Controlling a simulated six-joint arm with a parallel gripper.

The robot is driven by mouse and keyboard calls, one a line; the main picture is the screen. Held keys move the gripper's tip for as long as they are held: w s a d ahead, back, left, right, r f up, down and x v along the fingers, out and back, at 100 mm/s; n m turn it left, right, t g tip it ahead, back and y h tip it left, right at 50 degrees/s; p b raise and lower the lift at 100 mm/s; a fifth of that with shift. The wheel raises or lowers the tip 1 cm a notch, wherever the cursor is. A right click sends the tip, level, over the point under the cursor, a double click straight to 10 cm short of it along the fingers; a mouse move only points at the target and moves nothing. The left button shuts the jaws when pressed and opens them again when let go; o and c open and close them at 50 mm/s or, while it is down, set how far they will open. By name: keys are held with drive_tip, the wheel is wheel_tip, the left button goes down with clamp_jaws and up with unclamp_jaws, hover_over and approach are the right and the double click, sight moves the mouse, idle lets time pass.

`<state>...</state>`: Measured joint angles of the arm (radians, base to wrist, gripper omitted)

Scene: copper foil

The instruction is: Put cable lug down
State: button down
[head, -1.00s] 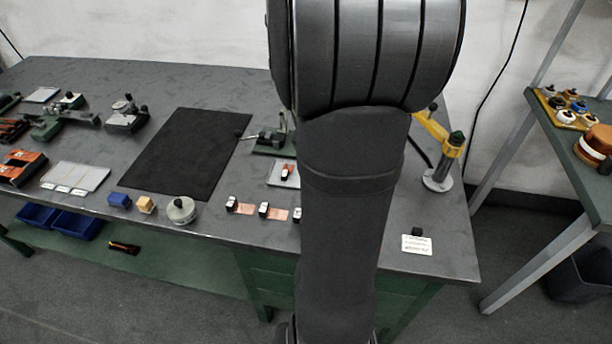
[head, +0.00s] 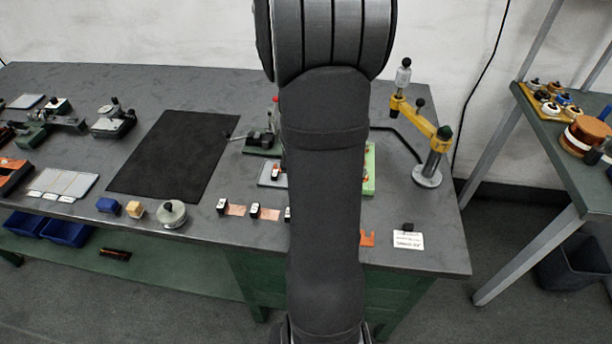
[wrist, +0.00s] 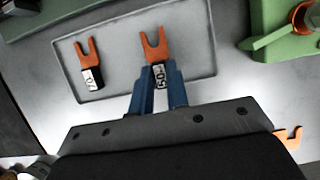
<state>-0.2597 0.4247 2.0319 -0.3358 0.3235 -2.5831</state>
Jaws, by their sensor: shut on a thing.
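In the wrist view, the blue fingers of my gripper (wrist: 160,80) are shut on a cable lug (wrist: 155,46) with a copper fork and a black-and-white label reading "60". The fork points away from my gripper, over the shallow grey tray (wrist: 197,52). I cannot tell whether the lug touches the tray. A second, similar lug (wrist: 90,66) lies on the tray to the left, clear of the held one. In the head view, part of the tray (head: 266,181) shows left of my arm, with a lug (head: 276,173) on it. My arm hides my gripper there.
A green device (wrist: 285,38) stands right of the tray, and a copper fork piece (wrist: 291,138) lies lower right. In the head view, labelled copper pieces (head: 236,210) line the front edge. A black mat (head: 175,155) and a yellow jointed stand (head: 427,130) flank the area.

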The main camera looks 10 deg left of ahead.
drive_tip(key=shift+f, duration=0.3)
drive_tip(key=shift+f, duration=0.15)
drive_tip(key=c, duration=1.4)
unclamp_jaws()
drive_tip(key=shift+s+r, duration=0.1)
drive_tip(key=shift+r, duration=0.45)
drive_tip(key=v, duration=1.1)
drive_tip(key=shift+s, duration=0.1)
